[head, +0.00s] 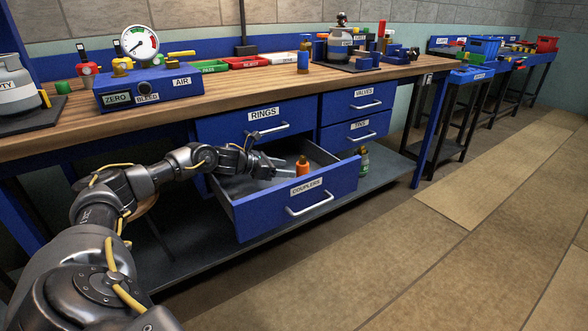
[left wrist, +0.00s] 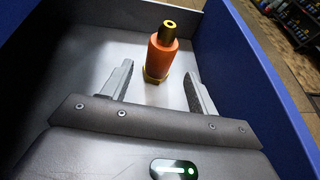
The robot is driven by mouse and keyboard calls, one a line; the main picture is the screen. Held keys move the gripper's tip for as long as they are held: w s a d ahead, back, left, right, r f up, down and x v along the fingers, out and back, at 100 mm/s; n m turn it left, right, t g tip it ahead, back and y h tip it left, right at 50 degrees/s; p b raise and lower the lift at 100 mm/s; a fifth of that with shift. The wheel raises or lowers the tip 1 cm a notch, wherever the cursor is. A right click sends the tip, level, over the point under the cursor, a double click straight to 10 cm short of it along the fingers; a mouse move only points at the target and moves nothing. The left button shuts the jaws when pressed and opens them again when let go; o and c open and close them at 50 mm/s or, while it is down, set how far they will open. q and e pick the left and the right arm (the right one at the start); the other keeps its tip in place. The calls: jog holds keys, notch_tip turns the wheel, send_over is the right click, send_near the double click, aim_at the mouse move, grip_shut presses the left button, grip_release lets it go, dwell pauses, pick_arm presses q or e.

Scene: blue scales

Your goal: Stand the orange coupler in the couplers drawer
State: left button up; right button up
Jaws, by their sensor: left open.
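The orange coupler (head: 302,167) stands upright on the floor of the open couplers drawer (head: 325,198), near its front panel. In the left wrist view the coupler (left wrist: 160,55) has an orange body, a dark brass top and a yellowish base. My left gripper (head: 277,167) is inside the drawer, just left of the coupler. Its two fingers (left wrist: 158,88) are open, and the coupler stands beyond and between them, with gaps on both sides. My right gripper is not in view.
The rings drawer (head: 250,117) above is shut, as are the valves drawer (head: 358,102) and the drawer under it. A green-grey bottle (head: 364,160) stands on the lower shelf right of the open drawer. The gauge box (head: 150,85) sits on the bench top.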

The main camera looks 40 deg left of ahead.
pick_arm(q)
jog(key=v, duration=0.6)
jog(key=shift+s+r, duration=0.1)
jog(key=shift+s, duration=0.05)
dwell(0.3)
